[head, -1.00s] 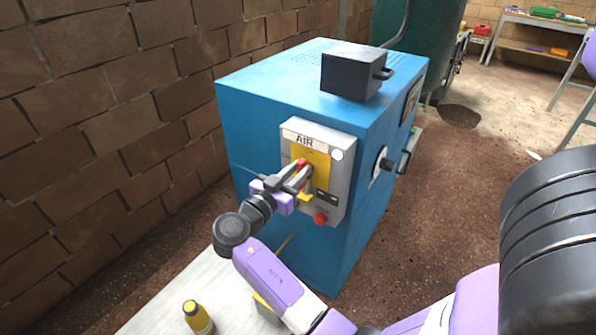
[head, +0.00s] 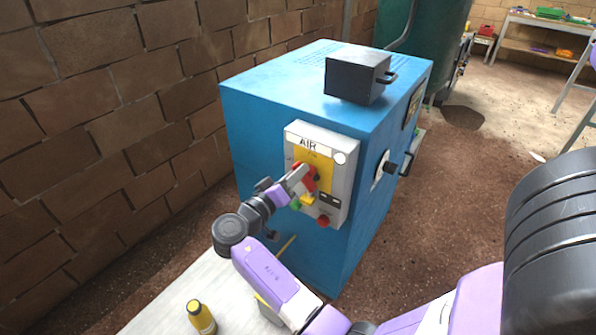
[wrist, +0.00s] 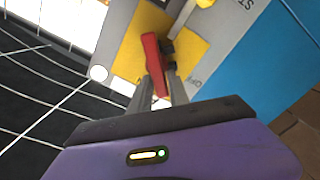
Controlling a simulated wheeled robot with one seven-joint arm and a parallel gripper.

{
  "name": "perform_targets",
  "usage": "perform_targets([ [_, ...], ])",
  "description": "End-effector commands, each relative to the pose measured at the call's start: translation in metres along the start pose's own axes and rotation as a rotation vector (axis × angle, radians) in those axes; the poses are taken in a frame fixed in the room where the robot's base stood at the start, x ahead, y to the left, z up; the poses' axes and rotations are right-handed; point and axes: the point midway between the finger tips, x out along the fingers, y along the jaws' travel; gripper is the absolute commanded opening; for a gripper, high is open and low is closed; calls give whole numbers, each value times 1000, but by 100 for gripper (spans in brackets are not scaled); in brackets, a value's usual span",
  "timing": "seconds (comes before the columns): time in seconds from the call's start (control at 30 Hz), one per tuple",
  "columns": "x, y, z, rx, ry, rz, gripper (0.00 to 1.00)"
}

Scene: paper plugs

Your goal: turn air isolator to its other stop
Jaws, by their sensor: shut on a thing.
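The air isolator has a red handle (head: 312,172) on a yellow plate (head: 318,158), set in a grey panel under an "AIR" label on the blue cabinet. My gripper (head: 304,179) is at the handle, coming from the lower left. In the wrist view, the red handle (wrist: 151,60) stands between the two grey fingers of my gripper (wrist: 157,88), which are shut on it. The handle's pivot is partly hidden by the fingers. The yellow plate (wrist: 190,52) shows behind it.
The panel also carries a white round dial (head: 340,158), a yellow part (head: 307,201), a green button (head: 295,205) and a red button (head: 323,221), close to my gripper. A dark box (head: 357,80) sits on the blue cabinet (head: 270,85). A yellow bottle (head: 202,317) stands below.

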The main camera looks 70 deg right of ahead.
Motion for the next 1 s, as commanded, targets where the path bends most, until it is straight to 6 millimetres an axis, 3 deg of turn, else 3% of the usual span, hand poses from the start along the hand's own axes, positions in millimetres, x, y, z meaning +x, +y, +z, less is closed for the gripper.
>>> perform_targets([
  [0.6, -1, -11, 1, -565, 3, -2, 0],
  [1.0, -2, -16, 4, -781, 5, -2, 0],
])
